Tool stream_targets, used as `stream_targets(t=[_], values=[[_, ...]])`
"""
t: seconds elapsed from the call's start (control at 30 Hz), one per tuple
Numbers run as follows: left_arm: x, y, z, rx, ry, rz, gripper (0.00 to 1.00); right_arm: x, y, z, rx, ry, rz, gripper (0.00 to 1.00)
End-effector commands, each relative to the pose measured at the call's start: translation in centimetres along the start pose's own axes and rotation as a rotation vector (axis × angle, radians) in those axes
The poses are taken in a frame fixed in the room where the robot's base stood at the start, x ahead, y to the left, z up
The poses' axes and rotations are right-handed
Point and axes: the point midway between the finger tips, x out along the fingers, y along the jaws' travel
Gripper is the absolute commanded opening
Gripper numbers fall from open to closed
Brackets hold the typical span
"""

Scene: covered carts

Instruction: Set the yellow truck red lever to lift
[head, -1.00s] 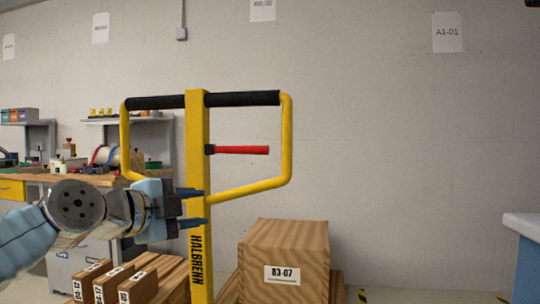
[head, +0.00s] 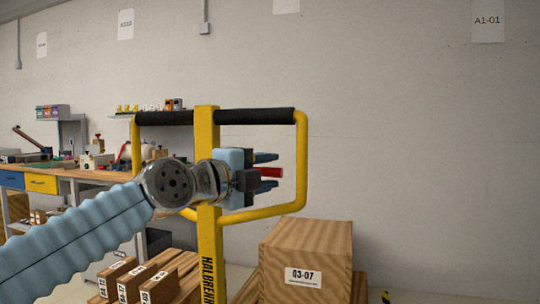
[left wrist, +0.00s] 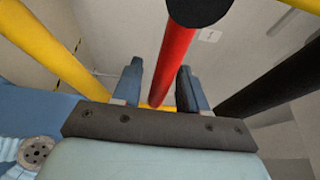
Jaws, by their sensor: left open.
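The yellow truck handle (head: 302,165) stands upright in the head view, with black grips on its top bar and a yellow centre post (head: 209,235). The red lever (head: 271,172) sticks out to the right of the post; my left gripper hides most of it. My left gripper (head: 266,172) is open, one finger above and one below the lever in the head view. In the left wrist view, the red lever (left wrist: 175,55) runs between the two open fingers (left wrist: 159,88), with visible gaps at its sides. My right gripper is not in view.
A workbench (head: 75,177) with parts is at the far left.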

Motion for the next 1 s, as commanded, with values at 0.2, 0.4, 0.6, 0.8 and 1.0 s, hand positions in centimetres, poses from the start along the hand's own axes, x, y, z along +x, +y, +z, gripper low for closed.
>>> stream_targets(t=[0.2, 0.4, 0.6, 0.8, 1.0], values=[[1.26, -0.01, -0.06, -0.001, 0.000, -0.001, 0.43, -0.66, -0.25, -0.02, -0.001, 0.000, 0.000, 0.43], [1.28, 0.07, -0.03, 0.000, 0.000, -0.001, 0.43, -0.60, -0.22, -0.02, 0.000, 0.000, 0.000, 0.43], [1.26, 0.06, -0.03, 0.000, 0.000, -0.001, 0.15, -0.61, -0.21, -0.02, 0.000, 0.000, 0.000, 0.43], [1.26, 0.06, -0.03, -0.001, 0.000, -0.001, 0.00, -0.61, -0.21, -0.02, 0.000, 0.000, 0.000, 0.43], [1.26, 0.31, -0.03, 0.011, 0.000, 0.004, 0.00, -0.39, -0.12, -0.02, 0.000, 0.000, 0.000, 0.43]])
